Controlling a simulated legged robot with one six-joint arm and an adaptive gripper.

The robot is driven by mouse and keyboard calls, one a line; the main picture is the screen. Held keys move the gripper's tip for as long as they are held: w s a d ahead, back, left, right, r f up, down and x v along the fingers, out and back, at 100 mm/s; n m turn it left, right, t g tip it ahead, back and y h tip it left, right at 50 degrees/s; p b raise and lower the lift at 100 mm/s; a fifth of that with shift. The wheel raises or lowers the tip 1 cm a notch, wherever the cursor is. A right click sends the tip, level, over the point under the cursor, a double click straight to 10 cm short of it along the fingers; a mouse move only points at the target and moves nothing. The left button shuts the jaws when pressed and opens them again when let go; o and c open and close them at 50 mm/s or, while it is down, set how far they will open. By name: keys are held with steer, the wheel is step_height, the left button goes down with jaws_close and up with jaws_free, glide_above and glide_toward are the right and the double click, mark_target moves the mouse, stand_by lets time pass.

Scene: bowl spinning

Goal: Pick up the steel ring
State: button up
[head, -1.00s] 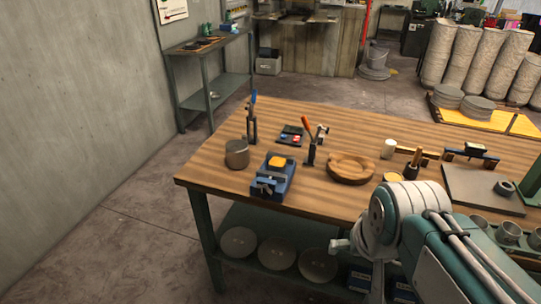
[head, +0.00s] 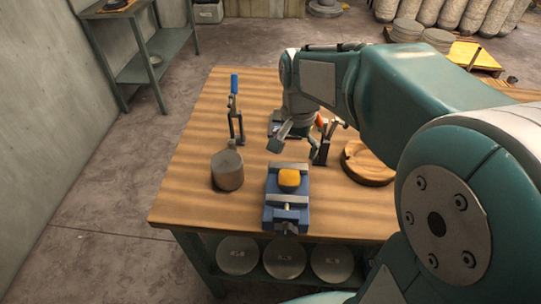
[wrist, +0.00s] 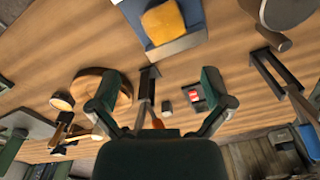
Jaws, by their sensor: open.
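I cannot make out a steel ring for sure in either current view. A grey metal cylinder (head: 227,170) stands on the table's left part; part of it shows at the top right of the wrist view (wrist: 285,10). I cannot tell whether its body is a ring. My gripper (wrist: 163,100) is open, its fingers spread and nothing held between them. In the head view my gripper (head: 300,145) hangs over the table, behind the blue vise (head: 286,205) and right of the cylinder. The vise carries a yellow block (head: 289,178).
An upright blue-handled tool (head: 235,105) stands behind the cylinder. An orange-handled tool (head: 323,140) and a round wooden piece (head: 368,165) are close to my gripper. A dark tray with red (wrist: 195,95) lies on the table. My arm hides the table's right side.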

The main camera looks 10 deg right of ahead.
glide_above(289, 179)
step_height(289, 179, down, 6)
steer(key=shift+a+f, duration=0.1)
steer(key=shift+f, duration=0.1)
step_height(289, 179, down, 5)
steer(key=shift+r, duration=0.2)
steer(key=c, duration=1.1)
